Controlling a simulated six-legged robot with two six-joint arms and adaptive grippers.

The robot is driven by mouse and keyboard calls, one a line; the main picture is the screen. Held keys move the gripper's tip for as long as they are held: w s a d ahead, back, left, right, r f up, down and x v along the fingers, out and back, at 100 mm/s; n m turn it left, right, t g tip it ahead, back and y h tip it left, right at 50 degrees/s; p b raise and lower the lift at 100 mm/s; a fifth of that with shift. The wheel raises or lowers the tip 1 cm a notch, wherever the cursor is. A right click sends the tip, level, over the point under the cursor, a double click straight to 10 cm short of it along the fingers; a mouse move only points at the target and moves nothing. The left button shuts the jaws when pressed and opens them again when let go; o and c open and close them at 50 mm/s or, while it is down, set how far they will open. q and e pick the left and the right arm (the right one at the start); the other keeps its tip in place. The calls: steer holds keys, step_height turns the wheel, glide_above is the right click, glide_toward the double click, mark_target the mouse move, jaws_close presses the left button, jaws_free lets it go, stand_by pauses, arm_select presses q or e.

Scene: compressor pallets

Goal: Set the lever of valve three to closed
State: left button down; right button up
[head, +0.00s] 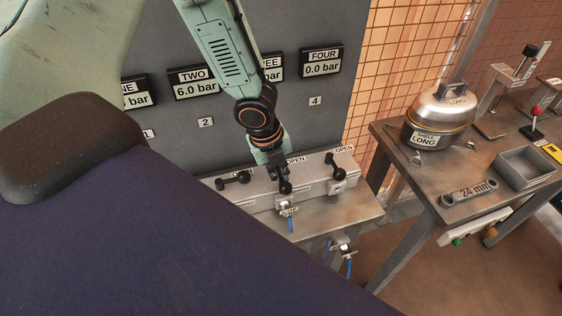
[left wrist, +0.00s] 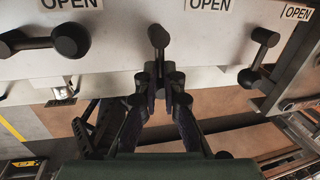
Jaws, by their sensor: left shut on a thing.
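A grey valve block (head: 262,196) carries a row of black levers under OPEN labels. The lever of valve three (left wrist: 158,38) is black with a round knob and sits in the middle of the left wrist view, below an OPEN label. My left gripper (left wrist: 160,82) is shut on this lever, with a finger on either side of its near end. In the head view the gripper (head: 275,172) comes down over the block and partly hides the lever. The gauge for three (head: 271,66) is mostly behind my left arm. My right gripper is not in view.
A neighbouring lever (head: 233,178) lies sideways to the left; another (head: 336,168) is to the right. Gauge two (head: 194,84) reads 6.0 bar and gauge four (head: 321,62) reads 0.0 bar. A workbench (head: 405,140) with a lidded pot (head: 438,120) stands at the right.

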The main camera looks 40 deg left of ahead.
arm_select(q)
steer(key=shift+s+d+f+m+p, duration=0.1)
steer(key=shift+s+f+m+p, duration=0.1)
steer(key=shift+s+m+p, duration=0.25)
steer(key=c, duration=1.4)
jaws_free()
steer(key=shift+w, duration=0.15)
steer(key=shift+d, duration=0.1)
steer(key=shift+r, duration=0.2)
steer(key=shift+r, duration=0.15)
steer(key=shift+v, duration=5.85)
